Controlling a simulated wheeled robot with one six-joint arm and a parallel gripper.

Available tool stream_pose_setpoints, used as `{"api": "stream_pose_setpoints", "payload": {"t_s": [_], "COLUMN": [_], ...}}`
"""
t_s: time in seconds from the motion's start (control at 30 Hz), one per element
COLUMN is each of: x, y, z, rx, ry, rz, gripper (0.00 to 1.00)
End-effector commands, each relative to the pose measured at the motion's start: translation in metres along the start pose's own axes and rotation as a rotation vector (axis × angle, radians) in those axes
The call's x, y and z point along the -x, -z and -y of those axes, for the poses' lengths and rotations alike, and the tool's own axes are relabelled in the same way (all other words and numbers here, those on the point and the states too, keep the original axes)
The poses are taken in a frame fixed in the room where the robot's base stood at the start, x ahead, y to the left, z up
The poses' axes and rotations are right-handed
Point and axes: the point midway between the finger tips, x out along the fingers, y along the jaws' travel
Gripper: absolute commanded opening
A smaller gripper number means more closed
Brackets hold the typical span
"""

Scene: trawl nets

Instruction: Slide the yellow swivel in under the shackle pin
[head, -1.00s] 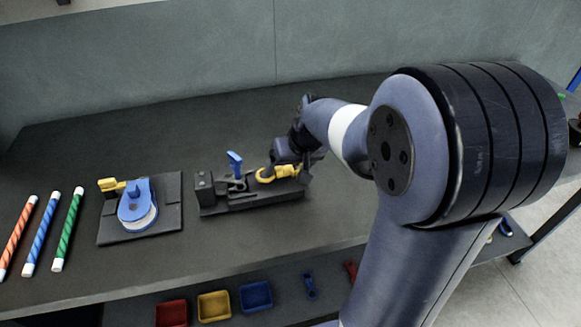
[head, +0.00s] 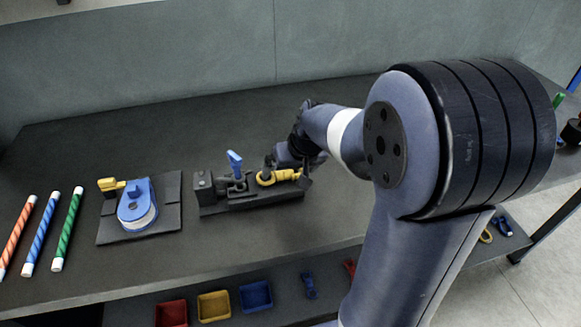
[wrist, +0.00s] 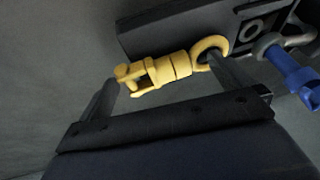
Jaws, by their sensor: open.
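The yellow swivel (head: 286,175) lies along the right part of a dark fixture block (head: 232,206), its ring end toward the shackle. In the wrist view the swivel (wrist: 165,72) lies lengthwise between the fingers of my open gripper (wrist: 161,71). One fingertip is at the ring, seemingly in or just beside its eye; the other is by the forked end. A grey shackle (wrist: 268,43) sits just beyond the ring, with its blue-handled pin (wrist: 298,80). In the head view the blue handle (head: 235,161) stands up left of the swivel. The ring looks apart from the shackle.
A blue-and-white pulley with a yellow part (head: 137,206) sits on a plate to the left. Orange, blue and green striped rods (head: 67,229) lie farther left. Red, yellow and blue trays (head: 214,306) are on a lower shelf. The bench behind the fixture is clear.

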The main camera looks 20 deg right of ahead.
Motion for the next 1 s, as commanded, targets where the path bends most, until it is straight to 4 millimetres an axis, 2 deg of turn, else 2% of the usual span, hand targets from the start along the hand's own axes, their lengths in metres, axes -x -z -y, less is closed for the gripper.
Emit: {"api": "stream_pose_setpoints", "payload": {"t_s": [0.17,0.4,0.53,0.7,0.97,1.0], "x": [0.026,0.076,0.095,0.107,0.108,0.108], "y": [0.002,0.005,0.005,0.004,0.004,0.004], "z": [0.0,-0.001,-0.001,-0.001,0.0,0.0], "rx": [0.0,0.0,0.0,-0.001,0.0,0.0], "ry": [-0.001,-0.002,-0.001,-0.001,0.0,0.0], "rz": [-0.008,-0.008,-0.006,-0.003,-0.002,-0.002], "gripper": [1.0,1.0,1.0,1.0,1.0,0.98]}}
